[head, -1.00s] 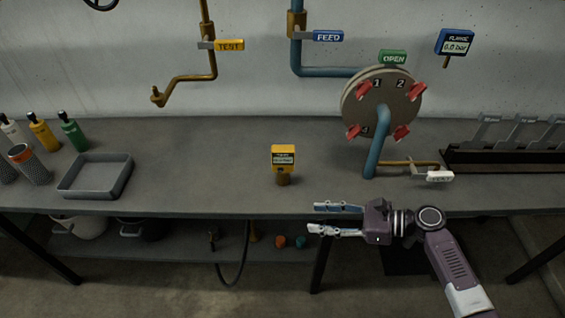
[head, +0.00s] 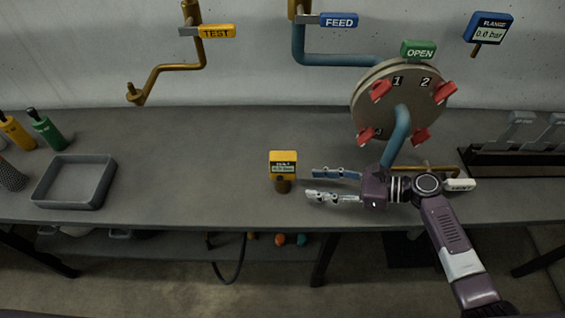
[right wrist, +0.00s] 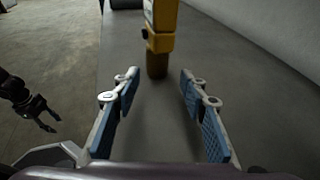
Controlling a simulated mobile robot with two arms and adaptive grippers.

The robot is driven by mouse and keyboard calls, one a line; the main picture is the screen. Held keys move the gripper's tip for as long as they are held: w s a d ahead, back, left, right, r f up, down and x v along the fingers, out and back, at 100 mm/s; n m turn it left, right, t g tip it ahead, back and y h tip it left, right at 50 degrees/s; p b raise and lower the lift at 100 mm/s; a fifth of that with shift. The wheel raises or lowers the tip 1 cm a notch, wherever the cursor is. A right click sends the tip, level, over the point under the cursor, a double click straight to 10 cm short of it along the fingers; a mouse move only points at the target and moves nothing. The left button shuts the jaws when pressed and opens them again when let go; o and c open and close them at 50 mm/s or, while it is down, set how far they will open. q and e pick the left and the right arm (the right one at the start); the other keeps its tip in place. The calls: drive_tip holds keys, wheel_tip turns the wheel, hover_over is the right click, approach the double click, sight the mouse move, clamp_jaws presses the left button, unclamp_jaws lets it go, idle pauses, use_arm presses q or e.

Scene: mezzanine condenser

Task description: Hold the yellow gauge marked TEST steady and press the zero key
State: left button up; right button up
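The yellow gauge (head: 283,162) stands upright on the bench on a short brown base, its display facing me. The lettering on it is too small to read surely, and I cannot make out the zero key. My right gripper (head: 322,185) is open and empty just right of the gauge, its fingers pointing at it. In the right wrist view the gauge (right wrist: 160,38) stands ahead, beyond the fingertips and roughly between their lines, apart from both; its top is cut off. My left gripper is not in the head view; a dark gripper (right wrist: 42,112) at the left of the right wrist view appears to be it, its fingers apart.
A grey tray (head: 108,188) and bottles (head: 47,128) stand on the left of the bench. A round flange (head: 368,92) with red clamps and a blue pipe (head: 397,135) rises behind my right gripper. A dark rack (head: 515,162) is at right. The bench left of the gauge is clear.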

sight(287, 182)
drive_tip(key=x, duration=0.1)
drive_tip(key=b+x, duration=0.1)
drive_tip(key=x, duration=0.1)
drive_tip(key=b+x, duration=0.1)
drive_tip(key=shift+s+a+f, duration=0.1)
drive_tip(key=shift+s+a, duration=0.1)
drive_tip(key=shift+a, duration=0.15)
drive_tip(key=x, duration=0.3)
drive_tip(key=shift+w+a, duration=0.1)
drive_tip(key=shift+w+a+f, duration=0.1)
drive_tip(key=shift+w+a, duration=0.05)
drive_tip(key=shift+a, duration=0.4)
drive_tip(key=shift+w+a+f, duration=0.1)
drive_tip(key=shift+a, duration=0.05)
drive_tip(key=shift+c, duration=0.5)
use_arm(q)
drive_tip(key=shift+s+f, duration=1.05)
drive_tip(key=shift+f, duration=0.2)
use_arm(e)
drive_tip(key=c, duration=0.6)
use_arm(q)
drive_tip(key=shift+c, duration=0.5)
use_arm(e)
drive_tip(key=shift+o, duration=0.2)
use_arm(q)
drive_tip(key=shift+w, duration=0.1)
clamp_jaws()
